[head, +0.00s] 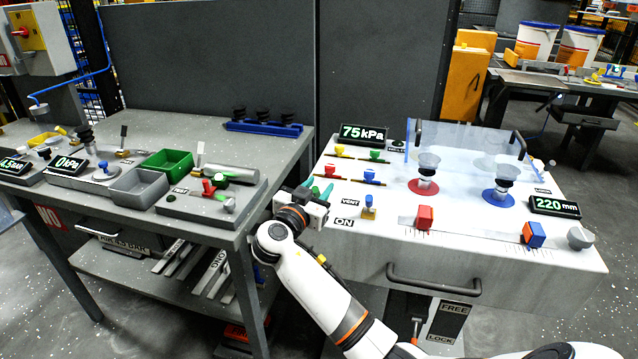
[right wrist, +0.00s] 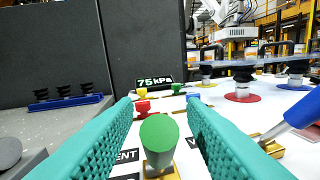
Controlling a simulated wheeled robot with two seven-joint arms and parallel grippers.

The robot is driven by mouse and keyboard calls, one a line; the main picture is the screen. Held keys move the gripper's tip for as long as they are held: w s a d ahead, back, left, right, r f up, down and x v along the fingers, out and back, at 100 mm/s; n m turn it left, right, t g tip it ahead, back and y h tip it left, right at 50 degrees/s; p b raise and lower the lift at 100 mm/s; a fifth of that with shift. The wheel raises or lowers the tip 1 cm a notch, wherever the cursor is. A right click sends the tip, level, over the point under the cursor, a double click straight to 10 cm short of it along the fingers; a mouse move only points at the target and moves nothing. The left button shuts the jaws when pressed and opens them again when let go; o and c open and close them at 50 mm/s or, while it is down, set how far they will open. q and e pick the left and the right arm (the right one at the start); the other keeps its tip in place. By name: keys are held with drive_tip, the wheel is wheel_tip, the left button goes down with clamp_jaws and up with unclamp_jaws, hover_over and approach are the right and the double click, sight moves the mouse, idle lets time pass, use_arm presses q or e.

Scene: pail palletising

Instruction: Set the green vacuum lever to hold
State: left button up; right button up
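The green vacuum lever (right wrist: 159,138) stands on a small brass base between my right gripper's fingers in the right wrist view. Its round green end faces the camera. My right gripper (right wrist: 160,110) has teal fingers spread on either side of it, with a visible gap on both sides. In the head view my right gripper (head: 320,191) is at the left edge of the white console (head: 440,245), left of the VENT label (head: 351,201); there the wrist and fingers largely hide the lever. My left gripper is not in view.
A blue-handled lever (head: 369,202) on brass stands just right of the gripper. Small red, yellow, green and blue levers sit behind it, near the 75 kPa display (head: 364,134). A grey bench (head: 120,207) stands close on the left. A red block (head: 424,217) is farther right.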

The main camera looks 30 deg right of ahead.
drive_tip(key=shift+w+d, duration=0.3)
drive_tip(key=shift+d, duration=0.2)
clamp_jaws()
